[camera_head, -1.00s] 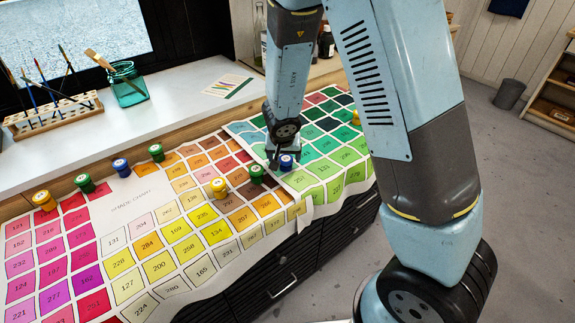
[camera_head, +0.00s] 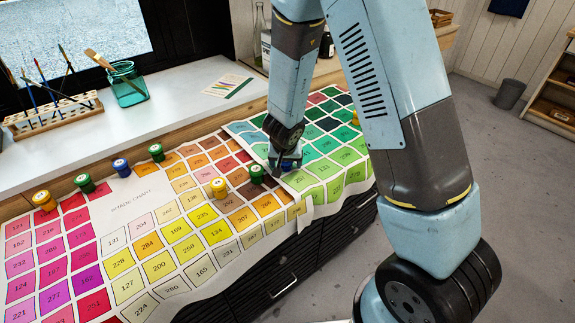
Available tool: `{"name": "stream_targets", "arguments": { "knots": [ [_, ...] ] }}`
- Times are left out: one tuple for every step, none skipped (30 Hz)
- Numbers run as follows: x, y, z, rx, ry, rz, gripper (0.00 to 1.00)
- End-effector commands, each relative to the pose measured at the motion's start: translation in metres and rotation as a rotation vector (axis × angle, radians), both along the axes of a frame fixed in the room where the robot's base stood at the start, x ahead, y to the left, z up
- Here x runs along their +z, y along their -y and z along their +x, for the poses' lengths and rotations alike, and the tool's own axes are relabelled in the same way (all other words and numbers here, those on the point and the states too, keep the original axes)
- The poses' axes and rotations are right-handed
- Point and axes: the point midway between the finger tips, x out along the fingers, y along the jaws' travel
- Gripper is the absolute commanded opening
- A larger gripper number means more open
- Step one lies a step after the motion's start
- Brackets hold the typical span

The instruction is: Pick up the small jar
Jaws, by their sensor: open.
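Several small jars with coloured lids stand on the shade chart (camera_head: 128,203). My gripper (camera_head: 284,168) is low over the green part of the chart, pointing down with its jaws open. A small blue jar (camera_head: 287,165) is at the fingertips and partly hidden by them; I cannot tell whether the fingers touch it. A green jar (camera_head: 257,174) stands just left of my gripper, and a yellow jar (camera_head: 219,188) is further left. Another blue jar (camera_head: 121,167), two more green jars (camera_head: 157,152) (camera_head: 85,183) and a yellow-orange jar (camera_head: 44,201) stand along the chart's back left.
A white ledge (camera_head: 185,105) runs behind the chart. It bears a wooden brush rack (camera_head: 52,115) and a teal glass (camera_head: 128,88) with a brush. A yellow jar (camera_head: 356,118) is partly hidden by my arm. A bin (camera_head: 509,94) stands on the floor at right.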

Motion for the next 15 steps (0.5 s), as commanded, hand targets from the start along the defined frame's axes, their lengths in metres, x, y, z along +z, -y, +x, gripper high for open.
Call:
{"name": "stream_targets", "arguments": {
  "knots": [
    [-0.0029,0.0012,0.0015,-0.002,-0.001,0.000,0.78],
    [-0.0041,0.0010,0.0020,-0.001,0.000,0.000,0.78],
    [-0.0054,0.0006,0.0026,-0.001,0.001,0.000,0.78],
    [-0.0063,0.0007,0.0031,-0.001,0.001,0.002,0.78],
    [-0.0070,0.0008,0.0035,-0.001,0.001,0.002,0.78],
    [-0.0078,0.0008,0.0038,-0.001,0.001,0.002,0.78],
    [-0.0082,0.0007,0.0040,0.000,0.001,0.002,0.78],
    [-0.0085,0.0005,0.0040,0.000,0.001,0.002,0.78],
    [-0.0087,0.0003,0.0040,0.000,0.001,0.003,0.78],
    [-0.0088,0.0002,0.0041,0.000,0.001,0.003,0.78],
    [-0.0088,0.0003,0.0041,0.000,0.001,0.003,0.78],
    [-0.0087,0.0003,0.0040,0.000,0.001,0.003,0.78],
    [-0.0087,0.0003,0.0040,0.000,0.001,0.003,0.78],
    [-0.0087,0.0003,0.0040,0.000,0.001,0.003,0.78],
    [-0.0087,0.0004,0.0041,-0.001,0.001,0.003,0.78]
  ]
}}
